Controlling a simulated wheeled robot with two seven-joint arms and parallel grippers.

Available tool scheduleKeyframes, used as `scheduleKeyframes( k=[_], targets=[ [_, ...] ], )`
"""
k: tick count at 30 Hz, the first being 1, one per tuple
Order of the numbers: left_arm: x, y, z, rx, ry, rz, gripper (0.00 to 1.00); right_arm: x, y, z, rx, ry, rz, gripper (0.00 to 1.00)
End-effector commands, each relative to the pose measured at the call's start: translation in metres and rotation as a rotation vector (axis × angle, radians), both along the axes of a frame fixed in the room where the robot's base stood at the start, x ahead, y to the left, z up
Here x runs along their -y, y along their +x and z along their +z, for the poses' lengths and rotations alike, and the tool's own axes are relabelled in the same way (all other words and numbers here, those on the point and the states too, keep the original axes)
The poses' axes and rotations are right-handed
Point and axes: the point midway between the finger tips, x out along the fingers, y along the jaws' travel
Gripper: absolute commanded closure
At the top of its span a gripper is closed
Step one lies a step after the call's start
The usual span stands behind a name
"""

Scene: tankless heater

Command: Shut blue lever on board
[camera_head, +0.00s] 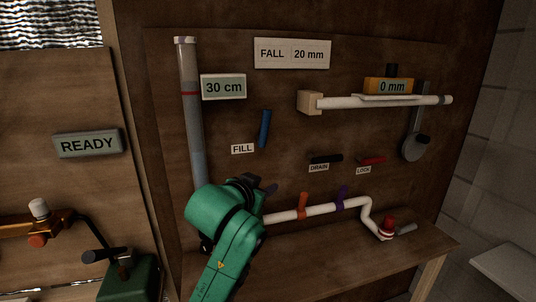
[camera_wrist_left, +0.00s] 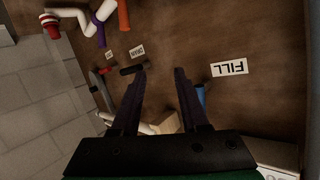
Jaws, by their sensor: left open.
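The blue lever (camera_head: 264,129) stands nearly upright on the brown board (camera_head: 285,135), just right of the FILL label (camera_head: 243,149). My left gripper (camera_head: 258,187) is below the lever, apart from it in the head view. In the left wrist view the scene is upside down. There my left gripper (camera_wrist_left: 160,72) is open with nothing between its fingers. The blue lever (camera_wrist_left: 201,95) shows beside the right-hand finger, partly hidden behind it. My right gripper is not in view.
A black DRAIN lever (camera_head: 325,159) and a red LOCK lever (camera_head: 371,160) are right of the blue one. A white pipe (camera_head: 320,210) with orange and purple levers runs below. A clear tube (camera_head: 191,110) stands at left. The board around the blue lever is clear.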

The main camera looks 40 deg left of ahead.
Motion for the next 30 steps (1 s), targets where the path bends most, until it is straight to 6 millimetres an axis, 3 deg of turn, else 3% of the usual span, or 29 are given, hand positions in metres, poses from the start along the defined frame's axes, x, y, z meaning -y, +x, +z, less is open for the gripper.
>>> scheduleKeyframes(
  k=[1, 3, 6, 10, 13, 24, 30],
  targets=[
    [-0.011, -0.006, 0.048, 0.114, 0.015, 0.028, 0.56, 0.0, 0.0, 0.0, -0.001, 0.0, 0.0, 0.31],
    [-0.023, -0.02, 0.096, 0.234, 0.023, 0.061, 0.56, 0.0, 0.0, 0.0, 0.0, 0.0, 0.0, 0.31],
    [-0.03, -0.031, 0.128, 0.316, 0.025, 0.082, 0.56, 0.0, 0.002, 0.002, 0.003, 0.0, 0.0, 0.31],
    [-0.035, -0.022, 0.136, 0.319, 0.024, 0.084, 0.56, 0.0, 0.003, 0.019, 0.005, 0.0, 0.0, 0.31],
    [-0.042, -0.005, 0.139, 0.311, 0.024, 0.086, 0.56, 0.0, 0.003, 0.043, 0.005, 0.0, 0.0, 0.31],
    [-0.076, 0.084, 0.133, 0.318, 0.023, 0.084, 0.56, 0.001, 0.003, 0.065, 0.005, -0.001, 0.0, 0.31],
    [-0.083, 0.103, 0.13, 0.32, 0.025, 0.083, 0.56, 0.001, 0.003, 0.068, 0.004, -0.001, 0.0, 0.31]
  ],
)
